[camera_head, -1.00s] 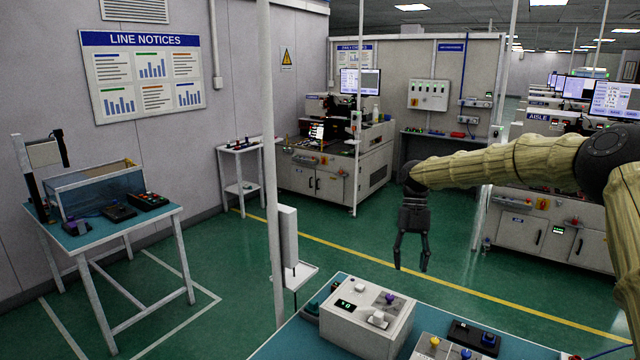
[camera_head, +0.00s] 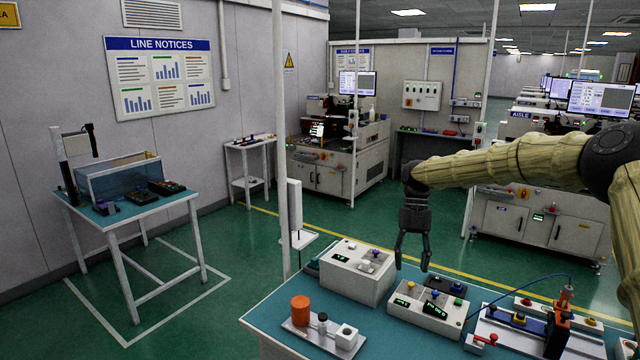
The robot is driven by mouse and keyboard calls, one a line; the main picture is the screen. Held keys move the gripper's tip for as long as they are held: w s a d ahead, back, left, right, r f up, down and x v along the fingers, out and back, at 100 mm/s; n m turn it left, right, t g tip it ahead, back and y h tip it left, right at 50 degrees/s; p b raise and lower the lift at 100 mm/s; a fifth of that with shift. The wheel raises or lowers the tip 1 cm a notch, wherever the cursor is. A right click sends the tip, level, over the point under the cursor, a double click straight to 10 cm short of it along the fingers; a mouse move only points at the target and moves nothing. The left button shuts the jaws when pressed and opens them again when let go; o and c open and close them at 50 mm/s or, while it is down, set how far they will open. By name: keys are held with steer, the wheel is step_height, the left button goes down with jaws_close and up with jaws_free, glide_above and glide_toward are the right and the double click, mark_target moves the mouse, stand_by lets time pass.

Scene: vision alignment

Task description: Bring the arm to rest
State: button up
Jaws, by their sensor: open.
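My gripper (camera_head: 412,266) hangs pointing down at the right of the middle in the head view. Its two fingers are apart with nothing between them. My arm, in a pale yellowish cover with dark joints, reaches in from the right edge, roughly level, and bends down at the wrist. The gripper appears in front of the back edge of the teal bench (camera_head: 268,309); how high it is above the bench I cannot tell exactly. It looks apart from the white box (camera_head: 352,278) and the grey control box (camera_head: 428,311) below it.
A tray (camera_head: 300,329) with an orange cylinder (camera_head: 300,310) sits on the bench's front left. A fixture with a blue cable (camera_head: 517,335) stands on its right. A white pole (camera_head: 281,130) rises behind the bench. A side table (camera_head: 150,207) stands left, with open green floor between.

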steer(key=a+f+m, duration=0.3)
steer(key=a+f, duration=0.1)
steer(key=f, duration=0.7)
steer(key=s+a+f+m+y+b, duration=0.1)
steer(key=s+a+f+m+b, duration=0.2)
steer(key=s+f, duration=0.5)
steer(key=s+a+f+m+t, duration=0.1)
steer(key=s+a+f+m, duration=0.3)
steer(key=f, duration=0.7)
steer(key=s+a+f+m+y+b, duration=0.15)
steer(key=s+f+m, duration=0.25)
steer(key=s+f, duration=0.45)
steer(key=s+d+f+m+t+b, duration=0.2)
steer(key=s+f+m+b, duration=0.1)
steer(key=s+f+m, duration=0.95)
steer(key=s+d+m+h+b, duration=0.1)
steer(key=s+d+m, duration=0.3)
steer(key=s, duration=0.6)
steer(key=s+d+f+m+t+h+b, duration=0.1)
steer(key=s+d+m+h, duration=0.1)
steer(key=s+d, duration=0.3)
steer(key=s+m, duration=0.1)
steer(key=s, duration=0.3)
steer(key=shift+s+m, duration=0.35)
steer(key=shift+s, duration=0.05)
steer(key=shift+h, duration=0.25)
steer(key=shift+c, duration=0.5)
